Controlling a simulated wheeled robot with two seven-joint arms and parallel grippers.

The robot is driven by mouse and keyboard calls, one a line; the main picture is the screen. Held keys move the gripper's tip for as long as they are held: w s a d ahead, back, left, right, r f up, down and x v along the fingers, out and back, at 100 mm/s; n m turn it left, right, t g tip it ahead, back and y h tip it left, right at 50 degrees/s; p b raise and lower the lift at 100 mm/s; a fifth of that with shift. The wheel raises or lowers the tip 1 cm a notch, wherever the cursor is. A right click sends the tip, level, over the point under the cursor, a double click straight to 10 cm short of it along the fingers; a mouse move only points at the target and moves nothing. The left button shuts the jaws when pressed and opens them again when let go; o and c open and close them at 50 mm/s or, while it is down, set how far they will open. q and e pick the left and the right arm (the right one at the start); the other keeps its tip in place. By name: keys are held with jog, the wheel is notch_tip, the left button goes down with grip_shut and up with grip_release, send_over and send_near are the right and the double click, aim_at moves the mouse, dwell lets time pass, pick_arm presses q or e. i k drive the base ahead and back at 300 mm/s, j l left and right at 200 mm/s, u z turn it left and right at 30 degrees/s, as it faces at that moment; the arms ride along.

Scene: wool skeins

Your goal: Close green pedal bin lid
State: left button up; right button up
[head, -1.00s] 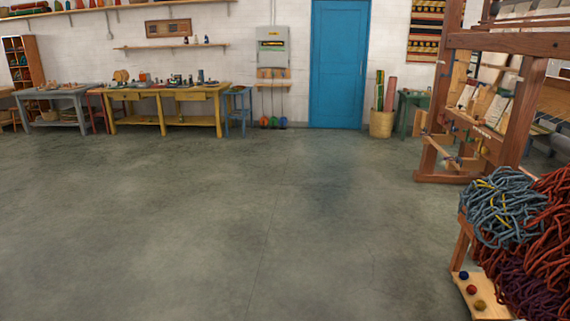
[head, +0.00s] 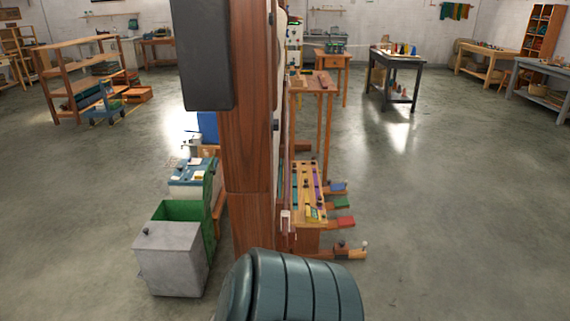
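A green bin (head: 181,210) stands on the floor at the lower left in the head view, its top open and its green inside showing. A green panel (head: 209,208) stands upright at its right side and looks like the raised lid. A grey box-shaped part (head: 172,262) with a small dark knob covers the bin's near side; I cannot tell whether it is a separate bin. The bin's pedal cannot be made out. Neither of my grippers is in view.
A tall wooden post (head: 248,160) with a dark grey block (head: 202,55) stands close in front, right of the bin. A teal ribbed rounded thing (head: 300,290) fills the bottom middle. A wooden stand with coloured pedals (head: 343,222) is right of the post. Floor (head: 75,225) left of the bin is clear.

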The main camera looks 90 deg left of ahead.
aim_at(209, 171)
jog(key=u, duration=3.35)
